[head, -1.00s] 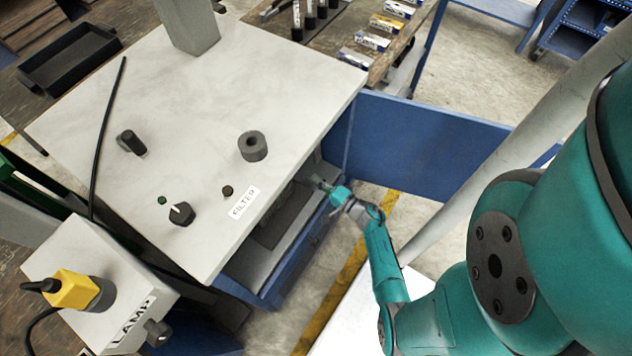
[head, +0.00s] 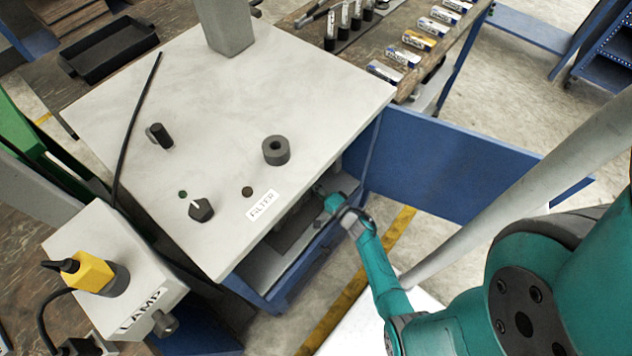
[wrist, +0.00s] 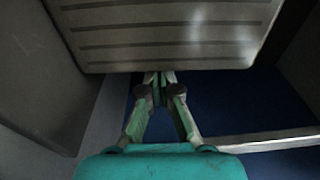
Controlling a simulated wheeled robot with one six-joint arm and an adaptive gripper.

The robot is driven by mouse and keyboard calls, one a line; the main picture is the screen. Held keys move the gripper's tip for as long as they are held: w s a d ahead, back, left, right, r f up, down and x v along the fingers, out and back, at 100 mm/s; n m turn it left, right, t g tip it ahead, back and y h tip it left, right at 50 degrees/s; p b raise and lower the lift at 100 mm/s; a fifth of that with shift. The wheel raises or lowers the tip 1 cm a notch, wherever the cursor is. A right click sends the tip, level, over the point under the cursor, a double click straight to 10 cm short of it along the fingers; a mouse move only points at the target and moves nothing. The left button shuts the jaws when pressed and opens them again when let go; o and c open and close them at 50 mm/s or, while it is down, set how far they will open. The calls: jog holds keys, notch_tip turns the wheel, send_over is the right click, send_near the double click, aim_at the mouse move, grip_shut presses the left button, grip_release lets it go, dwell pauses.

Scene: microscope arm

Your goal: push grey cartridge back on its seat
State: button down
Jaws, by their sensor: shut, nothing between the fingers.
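The grey cartridge (wrist: 165,35) is a ribbed grey block filling the upper middle of the wrist view. In the head view it is mostly hidden under the white top of the housing, in the open bay below the FILTER label (head: 263,206). My gripper (wrist: 160,84) is shut and empty, its fingertips at the cartridge's near lower edge; I cannot tell whether they press on it. In the head view my gripper (head: 320,190) reaches into the bay from the right, and its tips are partly hidden by the top's edge. The cartridge's seat is hidden.
The blue door panel (head: 455,165) stands open to the right of the bay. A lamp box (head: 112,265) with a yellow plug is at the left. Knobs and a dark ring (head: 276,150) sit on the white top. Grey bay walls flank the cartridge in the wrist view.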

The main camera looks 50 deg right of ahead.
jog(key=shift+s+a, duration=0.25)
jog(key=shift+a, duration=0.65)
jog(key=shift+w+d, duration=0.1)
jog(key=shift+d, duration=0.05)
